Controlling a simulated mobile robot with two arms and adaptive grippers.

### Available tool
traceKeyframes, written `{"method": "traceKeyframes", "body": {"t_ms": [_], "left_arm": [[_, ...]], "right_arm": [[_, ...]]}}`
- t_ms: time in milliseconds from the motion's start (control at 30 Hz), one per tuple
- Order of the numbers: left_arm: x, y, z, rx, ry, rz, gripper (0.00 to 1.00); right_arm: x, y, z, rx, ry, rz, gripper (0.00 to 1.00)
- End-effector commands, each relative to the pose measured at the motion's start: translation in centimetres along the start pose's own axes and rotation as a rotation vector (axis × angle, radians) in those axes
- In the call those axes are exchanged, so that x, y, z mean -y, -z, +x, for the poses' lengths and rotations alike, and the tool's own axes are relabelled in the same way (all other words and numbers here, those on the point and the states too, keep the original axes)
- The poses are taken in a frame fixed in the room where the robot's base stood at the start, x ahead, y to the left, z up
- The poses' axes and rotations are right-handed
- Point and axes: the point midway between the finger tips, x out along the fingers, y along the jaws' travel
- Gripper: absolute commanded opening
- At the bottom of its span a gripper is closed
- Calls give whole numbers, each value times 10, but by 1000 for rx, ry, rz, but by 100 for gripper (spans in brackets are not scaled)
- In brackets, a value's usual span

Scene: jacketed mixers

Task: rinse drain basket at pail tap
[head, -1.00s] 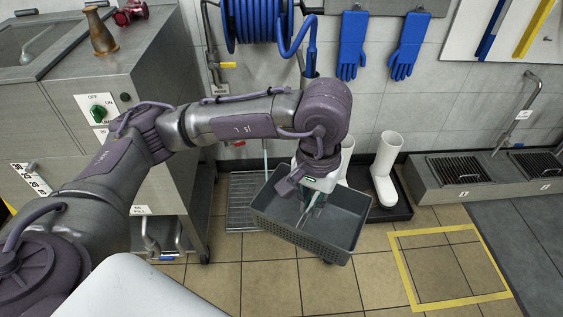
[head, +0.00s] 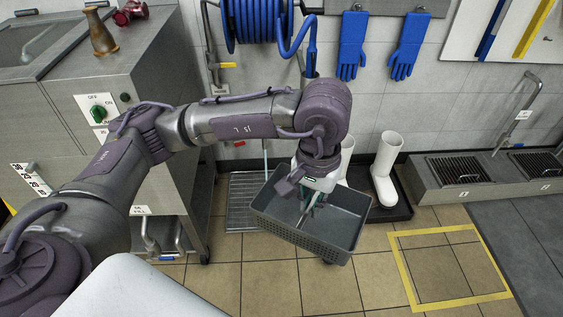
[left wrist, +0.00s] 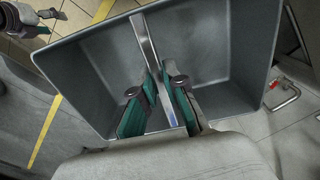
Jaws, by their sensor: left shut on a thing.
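A grey open basket (head: 275,226) with perforated sides hangs from my left gripper (head: 312,198), over the tiled floor. In the left wrist view the fingers of my left gripper (left wrist: 168,98) are shut on the basket's central metal bar (left wrist: 146,42). The basket's inside (left wrist: 215,50) looks empty there. A bent metal tap pipe (head: 517,115) with a small tag rises over the grated trough at the right, away from the basket. A gripper-like part, likely my right gripper (left wrist: 45,18), shows at the upper left of the wrist view; its fingers are unclear.
White boots (head: 385,165) stand on a dark tray behind the basket. A grated trough (head: 430,185) runs along the wall at the right. A steel machine (head: 165,85) stands at the left. The yellow-outlined floor square (head: 450,268) is clear.

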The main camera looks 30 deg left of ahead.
Motion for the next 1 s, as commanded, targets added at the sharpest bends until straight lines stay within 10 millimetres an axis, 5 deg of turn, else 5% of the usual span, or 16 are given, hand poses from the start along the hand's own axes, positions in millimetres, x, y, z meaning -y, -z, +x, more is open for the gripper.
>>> {"method": "traceKeyframes", "body": {"t_ms": [1000], "left_arm": [[-40, -31, -41, -1, 0, 0, 0]], "right_arm": [[3, -23, 41, 31, 4, -3, 78]]}}
